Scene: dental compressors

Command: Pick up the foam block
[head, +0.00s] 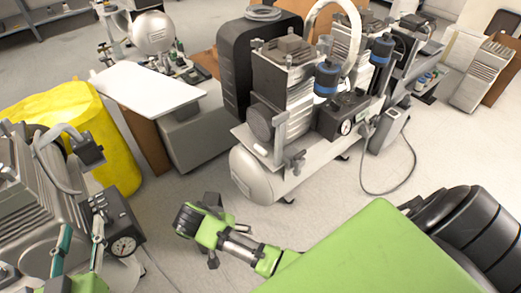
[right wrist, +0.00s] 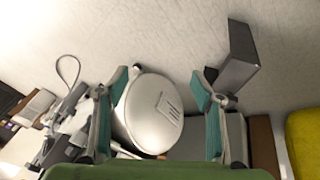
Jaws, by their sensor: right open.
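A dark grey block (right wrist: 239,57), which looks like the foam block, is in the right wrist view at upper right. It lies just past the right-hand finger; I cannot tell whether they touch. I cannot make it out surely in the head view. My right gripper (right wrist: 161,88) is open, its teal pads wide apart, with nothing between them but the view of a white tank beyond. In the head view my right arm reaches left across the floor; its fingers are not clear there. My left gripper (head: 81,238) is open at lower left, in front of a compressor.
A compressor with a white tank (head: 252,178) stands behind my right arm. Another compressor with a gauge (head: 124,246) is at lower left. A yellow bin (head: 115,145) and a grey cabinet with a white top (head: 148,88) stand behind. Floor is clear around the right arm.

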